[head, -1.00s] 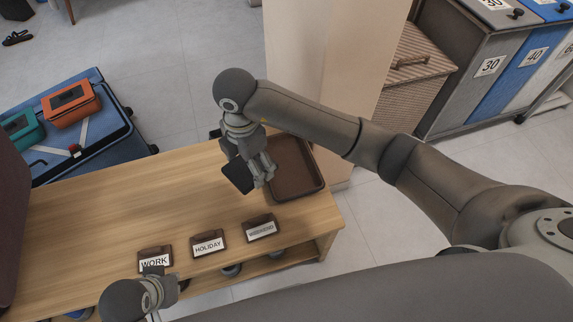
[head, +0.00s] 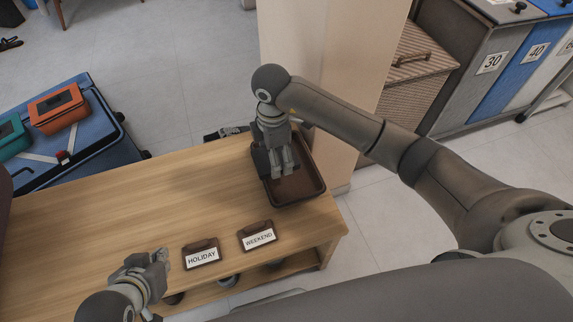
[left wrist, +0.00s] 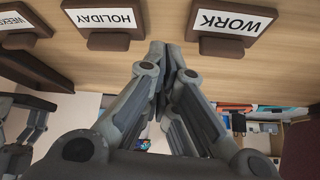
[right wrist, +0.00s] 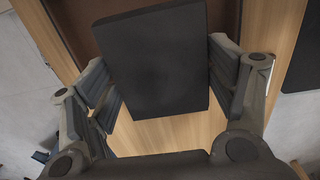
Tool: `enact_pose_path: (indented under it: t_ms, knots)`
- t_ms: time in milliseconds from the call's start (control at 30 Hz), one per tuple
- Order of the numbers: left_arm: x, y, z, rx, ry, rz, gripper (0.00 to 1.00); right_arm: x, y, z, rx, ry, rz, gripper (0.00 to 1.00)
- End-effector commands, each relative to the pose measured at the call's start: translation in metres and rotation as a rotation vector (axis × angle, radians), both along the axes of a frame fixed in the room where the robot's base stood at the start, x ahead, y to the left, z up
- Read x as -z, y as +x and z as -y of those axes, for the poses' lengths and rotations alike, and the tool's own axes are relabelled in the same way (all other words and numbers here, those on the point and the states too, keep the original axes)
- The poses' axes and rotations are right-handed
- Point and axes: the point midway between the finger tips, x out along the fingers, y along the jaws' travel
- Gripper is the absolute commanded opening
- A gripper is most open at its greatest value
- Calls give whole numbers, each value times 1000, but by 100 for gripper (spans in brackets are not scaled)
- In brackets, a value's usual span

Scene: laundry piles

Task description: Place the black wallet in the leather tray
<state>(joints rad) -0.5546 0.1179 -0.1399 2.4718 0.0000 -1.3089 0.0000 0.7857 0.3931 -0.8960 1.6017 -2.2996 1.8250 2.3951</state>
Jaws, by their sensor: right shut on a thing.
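The black wallet (right wrist: 150,60) is a dark flat rectangle between the fingers of my right gripper (right wrist: 168,80) in the right wrist view. In the head view, my right gripper (head: 284,172) is over the brown leather tray (head: 312,192) at the table's right end, and the wallet (head: 260,161) shows at its left side, over the tray's left edge. The tray (right wrist: 85,28) shows behind the wallet in the right wrist view. I cannot tell if the wallet touches the tray. My left gripper (head: 162,257) is near the table's front edge, shut and empty in the left wrist view (left wrist: 164,48).
HOLIDAY (head: 201,255) and WEEKEND (head: 257,237) signs stand along the table's front edge. A WORK sign (left wrist: 231,27) shows in the left wrist view. A pale panel (head: 310,70) rises behind the tray. The middle of the wooden table (head: 130,205) is clear.

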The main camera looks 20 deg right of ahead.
Motion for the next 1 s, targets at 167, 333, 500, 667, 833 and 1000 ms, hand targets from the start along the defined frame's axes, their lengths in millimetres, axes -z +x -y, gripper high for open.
enact_pose_path:
  t_ms: [167, 333, 500, 667, 833, 1000]
  knots:
    - [-15, 32, 11, 13, -37, 171, 0, 24, 6, 18, 3, 0, 0, 53]
    - [-28, 48, 17, 20, -58, 263, 0, 33, 9, 26, 1, 0, 1, 53]
    - [-35, 56, 20, 23, -69, 315, 0, 40, 11, 31, 2, -1, 1, 53]
    - [-54, 74, 28, 33, -99, 446, 0, 55, 11, 33, 1, -1, 0, 53]
    - [-76, 88, 35, 42, -131, 578, 0, 67, 11, 32, 0, 0, 1, 53]
    - [-87, 93, 37, 45, -143, 634, 0, 71, 11, 32, 0, 0, 1, 53]
